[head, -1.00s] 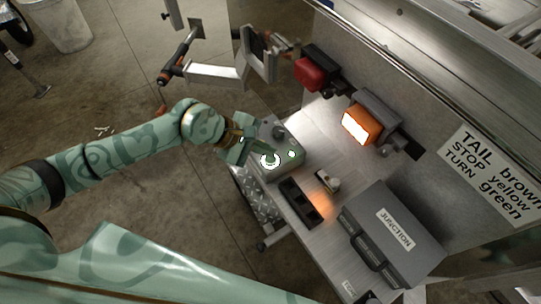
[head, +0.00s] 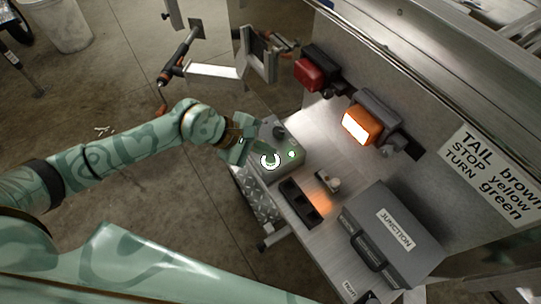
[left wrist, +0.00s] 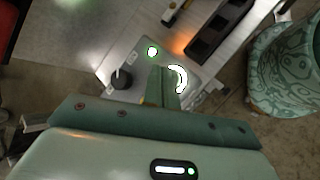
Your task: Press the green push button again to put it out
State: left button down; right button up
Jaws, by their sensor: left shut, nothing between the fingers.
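The green push button (head: 270,161) is on a grey control box (head: 290,167) on the metal bench, and its ring glows bright. The ring also shows lit in the left wrist view (left wrist: 179,78), partly hidden by my fingers. My left gripper (head: 259,152) is shut and empty, its fingertips over or right beside the button. In the left wrist view its closed fingers (left wrist: 164,86) overlap the ring's left side; I cannot tell whether they touch it. My right gripper is in neither view.
A small green light (head: 291,154) glows beside the button, and a dark knob (head: 279,131) is on the same box. An orange lamp (head: 358,128) is lit; a red lamp (head: 309,74) is behind. A grey junction box (head: 392,235) and black switch block (head: 301,202) stand nearby.

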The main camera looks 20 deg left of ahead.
aim_at(266, 159)
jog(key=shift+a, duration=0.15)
pick_arm(q)
jog(key=shift+f, duration=0.1)
dwell(0.3)
jog(key=shift+f, duration=0.35)
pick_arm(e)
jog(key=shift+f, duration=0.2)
pick_arm(q)
jog(key=shift+f+b, duration=0.3)
jog(key=shift+b, duration=0.05)
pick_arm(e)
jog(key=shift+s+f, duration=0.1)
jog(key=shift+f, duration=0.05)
pick_arm(q)
jog(key=shift+r+p, duration=0.65)
jog(key=shift+r, duration=0.1)
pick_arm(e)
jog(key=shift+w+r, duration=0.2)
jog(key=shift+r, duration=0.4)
